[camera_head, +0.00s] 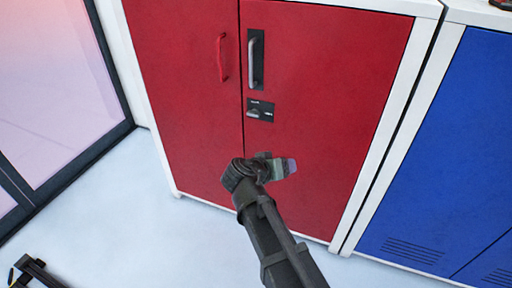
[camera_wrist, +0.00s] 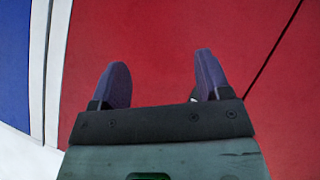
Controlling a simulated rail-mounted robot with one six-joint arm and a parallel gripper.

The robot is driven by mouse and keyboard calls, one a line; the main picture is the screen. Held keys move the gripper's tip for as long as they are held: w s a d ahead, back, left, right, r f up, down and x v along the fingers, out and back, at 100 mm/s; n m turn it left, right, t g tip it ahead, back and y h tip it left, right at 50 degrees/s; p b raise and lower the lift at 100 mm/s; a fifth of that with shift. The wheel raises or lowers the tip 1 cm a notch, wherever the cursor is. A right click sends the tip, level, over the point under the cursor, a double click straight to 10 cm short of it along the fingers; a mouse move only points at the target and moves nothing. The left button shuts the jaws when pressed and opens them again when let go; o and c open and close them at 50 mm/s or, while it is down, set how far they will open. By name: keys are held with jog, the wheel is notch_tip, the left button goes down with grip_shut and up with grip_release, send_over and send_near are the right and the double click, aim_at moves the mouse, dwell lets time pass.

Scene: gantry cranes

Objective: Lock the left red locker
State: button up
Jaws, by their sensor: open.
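The red locker (camera_head: 320,110) has two closed red doors in a white frame. The left door has a red handle (camera_head: 222,58). The right door has a black-backed grey handle (camera_head: 254,62) with a black lock plate bearing a small knob (camera_head: 258,111) below it. My gripper (camera_head: 290,166) is in front of the right door, below and to the right of the lock plate. In the wrist view, my gripper (camera_wrist: 160,85) is open and its two purple fingers are apart, with nothing between them but red door. The lock and handles do not show in the wrist view.
A blue locker (camera_head: 440,140) in a white frame stands to the right; its blue side also shows in the wrist view (camera_wrist: 14,60). A dark-framed glass panel (camera_head: 50,80) is at the left. The pale floor (camera_head: 150,240) is clear in front of the left door.

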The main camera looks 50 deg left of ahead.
jog(key=s+a+t+y+b, duration=0.2)
jog(key=s+a+y, duration=0.15)
jog(key=a, duration=0.45)
jog(key=m+t+y+p, duration=0.2)
jog(key=m+y, duration=0.1)
send_near(252, 115)
jog(key=x, duration=1)
jog(key=shift+f, duration=0.1)
jog(key=c, duration=0.9)
